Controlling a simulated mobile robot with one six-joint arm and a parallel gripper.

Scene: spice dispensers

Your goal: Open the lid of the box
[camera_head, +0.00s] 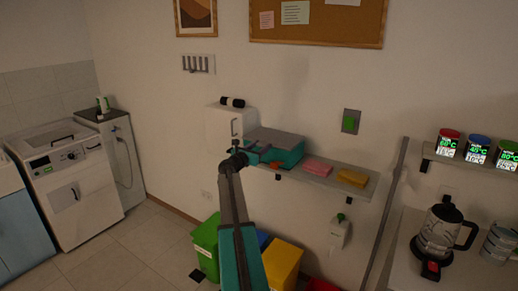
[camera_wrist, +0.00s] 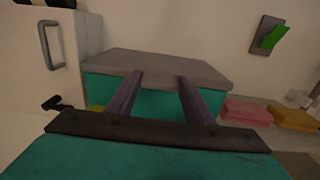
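The box (camera_head: 287,157) is teal with a grey lid (camera_head: 276,138) and sits on a wall shelf. In the wrist view the lid (camera_wrist: 160,66) looks closed on the teal body (camera_wrist: 153,103). My gripper (camera_head: 250,150) is at the box's front left in the head view. In the wrist view my gripper (camera_wrist: 158,76) is open, its two fingers apart and pointing at the box's front, with the tips near the lid's front edge. Nothing shows between the fingers. I cannot tell whether the tips touch the lid.
A white cabinet (camera_head: 222,124) with a handle stands left of the box. A pink sponge (camera_head: 317,167) and a yellow sponge (camera_head: 352,178) lie on the shelf (camera_head: 330,183) to the right. A wall switch (camera_head: 351,122) is above. Green (camera_head: 206,245) and yellow (camera_head: 283,262) bins stand below.

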